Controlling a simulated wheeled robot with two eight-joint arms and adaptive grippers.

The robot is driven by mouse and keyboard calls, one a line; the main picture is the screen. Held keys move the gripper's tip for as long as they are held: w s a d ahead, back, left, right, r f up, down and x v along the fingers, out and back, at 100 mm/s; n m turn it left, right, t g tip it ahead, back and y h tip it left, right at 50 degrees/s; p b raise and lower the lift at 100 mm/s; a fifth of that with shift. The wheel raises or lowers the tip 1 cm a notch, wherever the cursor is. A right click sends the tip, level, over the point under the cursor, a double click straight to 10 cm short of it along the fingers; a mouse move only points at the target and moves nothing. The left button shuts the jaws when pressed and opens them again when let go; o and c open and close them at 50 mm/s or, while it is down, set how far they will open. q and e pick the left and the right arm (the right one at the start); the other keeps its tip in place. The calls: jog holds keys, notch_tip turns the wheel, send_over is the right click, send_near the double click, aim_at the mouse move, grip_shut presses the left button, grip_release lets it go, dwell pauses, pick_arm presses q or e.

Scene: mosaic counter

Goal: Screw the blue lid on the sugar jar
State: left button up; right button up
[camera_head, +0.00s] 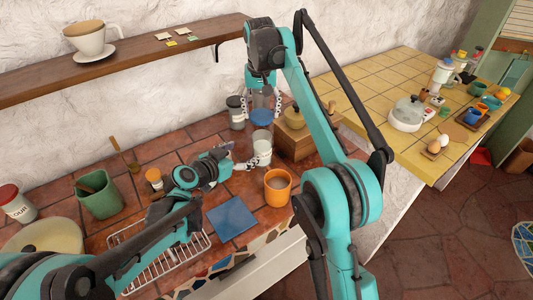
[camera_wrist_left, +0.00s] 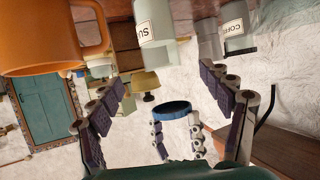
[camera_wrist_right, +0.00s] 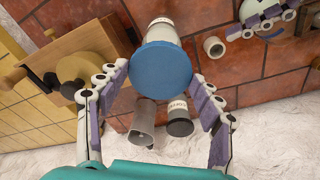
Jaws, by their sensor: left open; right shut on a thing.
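The sugar jar (camera_head: 262,152) is a pale jar standing upright on the tiled counter. In the left wrist view its label, partly cut off, shows on the jar (camera_wrist_left: 157,30). My right gripper (camera_head: 262,104) is shut on the blue lid (camera_head: 261,117) and holds it above the jar, apart from it. In the right wrist view the lid (camera_wrist_right: 160,70) sits between the fingers and covers part of the jar (camera_wrist_right: 163,27). My left gripper (camera_head: 243,157) is open and empty, low at the left of the jar, with its fingertips close to it.
An orange mug (camera_head: 277,187) stands in front of the jar. The dark-lidded coffee jar (camera_head: 236,112) stands behind. A wooden grinder (camera_head: 295,137) is at the right. A blue tile (camera_head: 231,218) and a wire rack (camera_head: 165,262) lie nearer.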

aim_at(262, 143)
pick_arm(q)
jog(key=x, duration=1.2)
jog(key=shift+f, duration=0.1)
jog(key=c, duration=1.8)
pick_arm(e)
jog(key=shift+f, duration=2.55)
